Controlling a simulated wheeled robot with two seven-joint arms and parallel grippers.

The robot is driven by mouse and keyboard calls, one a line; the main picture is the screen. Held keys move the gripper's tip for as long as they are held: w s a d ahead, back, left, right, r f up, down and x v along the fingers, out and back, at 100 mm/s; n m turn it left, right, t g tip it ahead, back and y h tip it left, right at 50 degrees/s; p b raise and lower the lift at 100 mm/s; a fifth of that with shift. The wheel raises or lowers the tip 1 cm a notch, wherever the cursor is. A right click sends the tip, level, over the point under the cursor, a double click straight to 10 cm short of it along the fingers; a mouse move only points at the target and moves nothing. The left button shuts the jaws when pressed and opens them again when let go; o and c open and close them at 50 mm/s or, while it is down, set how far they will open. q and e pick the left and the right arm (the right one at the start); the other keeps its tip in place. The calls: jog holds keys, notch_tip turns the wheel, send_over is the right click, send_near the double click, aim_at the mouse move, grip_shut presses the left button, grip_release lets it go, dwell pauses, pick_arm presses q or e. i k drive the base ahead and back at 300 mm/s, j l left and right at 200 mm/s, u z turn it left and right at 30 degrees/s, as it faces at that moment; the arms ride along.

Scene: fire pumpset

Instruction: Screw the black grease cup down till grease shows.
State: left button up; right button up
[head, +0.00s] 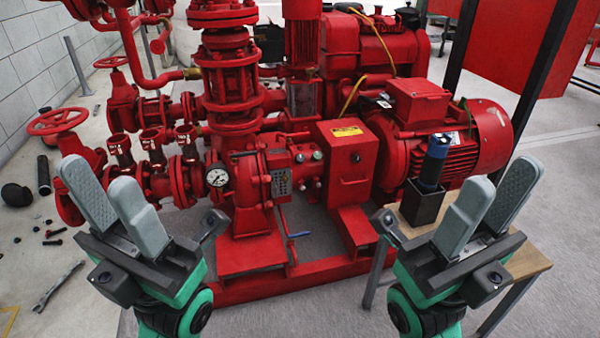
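I cannot pick out the black grease cup with certainty on the red pumpset (245,165), which fills the middle of the head view. My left gripper (99,176) is raised at the left, its two grey fingers apart and nothing between them. It is in front of the red valves. My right gripper (501,173) is raised at the right, also with fingers apart and empty. It is in front of the red motor (480,135) and partly hides a small wooden table (525,262). No contact with the pumpset shows.
A black-and-blue cylinder (435,162) stands in a dark square holder (422,204) on the table. A pressure gauge (218,177) and red handwheels (58,121) stick out from the pumpset. A wrench (58,286) and black parts (16,195) lie on the left floor.

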aim_at(300, 158)
jog(key=i+j, duration=0.2)
jog(key=j, duration=0.15)
jog(key=i+j+z, duration=0.1)
jog(key=j, duration=0.25)
jog(key=i+j, duration=0.25)
jog(key=j, duration=0.15)
jog(key=i+j, duration=0.2)
jog(key=j, duration=0.15)
jog(key=z, duration=0.05)
